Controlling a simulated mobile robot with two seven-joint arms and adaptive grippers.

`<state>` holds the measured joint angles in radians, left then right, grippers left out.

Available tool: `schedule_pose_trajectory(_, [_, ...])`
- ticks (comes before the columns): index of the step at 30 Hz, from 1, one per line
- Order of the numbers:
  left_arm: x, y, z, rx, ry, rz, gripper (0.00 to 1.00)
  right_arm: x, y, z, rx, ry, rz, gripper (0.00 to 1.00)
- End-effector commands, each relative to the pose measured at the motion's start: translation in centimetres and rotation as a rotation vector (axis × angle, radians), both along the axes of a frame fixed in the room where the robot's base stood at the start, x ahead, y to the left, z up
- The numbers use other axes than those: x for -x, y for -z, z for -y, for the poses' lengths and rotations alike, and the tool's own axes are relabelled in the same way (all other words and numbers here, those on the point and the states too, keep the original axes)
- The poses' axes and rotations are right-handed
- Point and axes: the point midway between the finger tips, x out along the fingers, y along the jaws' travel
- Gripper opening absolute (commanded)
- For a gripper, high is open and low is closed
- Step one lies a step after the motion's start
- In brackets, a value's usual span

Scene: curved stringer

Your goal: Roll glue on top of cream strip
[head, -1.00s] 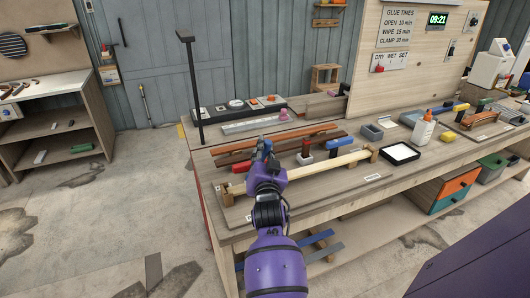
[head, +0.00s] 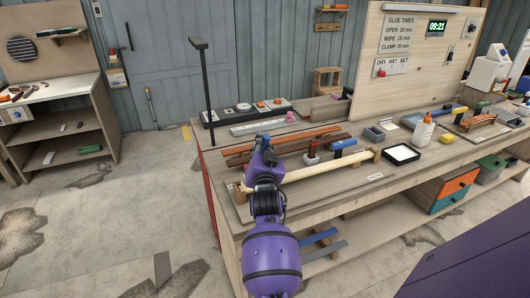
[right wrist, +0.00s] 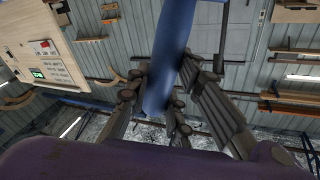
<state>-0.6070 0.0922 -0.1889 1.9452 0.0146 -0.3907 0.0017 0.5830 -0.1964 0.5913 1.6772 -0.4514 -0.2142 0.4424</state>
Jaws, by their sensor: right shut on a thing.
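The cream strip (head: 325,172) lies lengthwise near the front edge of the bench, with a wooden block (head: 375,155) at its right end. My right gripper (head: 262,143) is above the strip's left part, and my arm hides some of the strip. In the right wrist view, the fingers (right wrist: 158,92) are closed around a long blue handle-like thing (right wrist: 172,50). Its working end cannot be made out. A white glue bottle (head: 424,131) with an orange cap stands to the right. My left gripper is not in view.
A black-rimmed tray with a white inside (head: 401,161) lies right of the strip. Reddish-brown strips (head: 290,138) lie farther back. A tall black post (head: 209,95) rises at the bench's left end.

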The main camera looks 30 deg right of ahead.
Motion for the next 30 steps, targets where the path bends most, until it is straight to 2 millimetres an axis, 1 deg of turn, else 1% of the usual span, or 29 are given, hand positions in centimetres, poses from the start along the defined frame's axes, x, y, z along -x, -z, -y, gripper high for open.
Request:
schedule_pose_trajectory(1, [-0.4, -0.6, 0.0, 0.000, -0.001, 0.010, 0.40, -0.2, -1.3, 0.0, 0.000, -0.002, 0.009, 0.00])
schedule_pose_trajectory(9, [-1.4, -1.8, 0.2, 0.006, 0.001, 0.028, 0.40, -0.6, -3.4, 0.1, 0.001, -0.006, 0.009, 0.00])
schedule_pose_trajectory(18, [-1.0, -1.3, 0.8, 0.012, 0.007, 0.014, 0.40, -0.6, -3.2, 0.1, 0.001, -0.006, 0.001, 0.00])
schedule_pose_trajectory(30, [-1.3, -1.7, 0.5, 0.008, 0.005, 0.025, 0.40, -0.6, -3.3, 0.1, 0.001, -0.007, 0.001, 0.00])
